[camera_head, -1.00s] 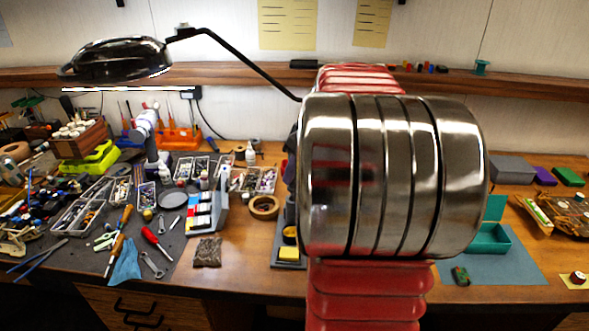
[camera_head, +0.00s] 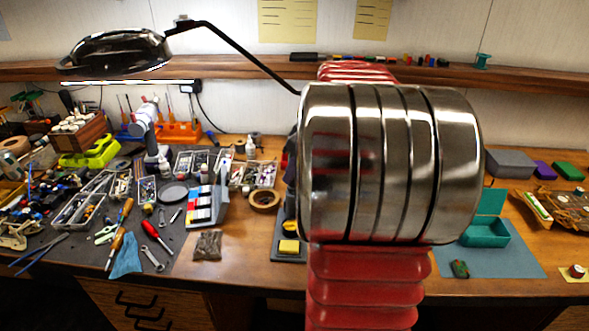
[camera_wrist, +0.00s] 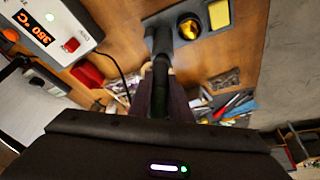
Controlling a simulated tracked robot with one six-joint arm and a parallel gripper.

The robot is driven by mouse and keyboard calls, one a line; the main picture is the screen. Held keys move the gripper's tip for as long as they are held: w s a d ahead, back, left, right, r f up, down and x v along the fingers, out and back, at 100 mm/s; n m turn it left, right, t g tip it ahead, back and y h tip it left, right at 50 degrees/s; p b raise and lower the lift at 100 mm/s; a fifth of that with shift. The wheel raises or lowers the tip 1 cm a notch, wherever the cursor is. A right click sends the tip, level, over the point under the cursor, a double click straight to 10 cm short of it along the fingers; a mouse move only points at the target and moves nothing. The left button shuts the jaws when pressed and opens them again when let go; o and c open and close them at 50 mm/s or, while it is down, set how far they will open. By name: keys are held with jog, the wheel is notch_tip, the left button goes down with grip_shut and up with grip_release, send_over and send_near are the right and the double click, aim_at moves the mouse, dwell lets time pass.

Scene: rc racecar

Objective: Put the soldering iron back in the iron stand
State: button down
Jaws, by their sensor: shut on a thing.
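My gripper (camera_wrist: 160,98) shows in the wrist view as a dark shape reaching up from its black housing. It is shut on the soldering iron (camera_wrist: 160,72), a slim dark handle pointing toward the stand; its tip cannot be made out. The iron stand (camera_wrist: 163,38) is just beyond, with a round brass-wool cup (camera_wrist: 189,27) and a yellow sponge (camera_wrist: 219,14). Whether iron and stand touch is unclear. In the head view, the stand's grey base and yellow sponge (camera_head: 289,246) show left of my arm, which hides the gripper and the iron.
A white soldering station (camera_wrist: 62,28) reading 350 °C stands left of the stand in the wrist view, with a black cable. In the head view, a tape roll (camera_head: 264,199) and a teal box (camera_head: 485,233) flank my arm. Tools crowd the left bench.

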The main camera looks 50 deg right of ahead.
jog(key=shift+f, duration=0.45)
jog(key=c, duration=1.2)
grip_release()
jog(key=shift+o, duration=0.2)
jog(key=v, duration=0.9)
jog(key=shift+w, duration=0.35)
dwell(0.4)
jog(key=shift+r, duration=0.1)
dwell(0.8)
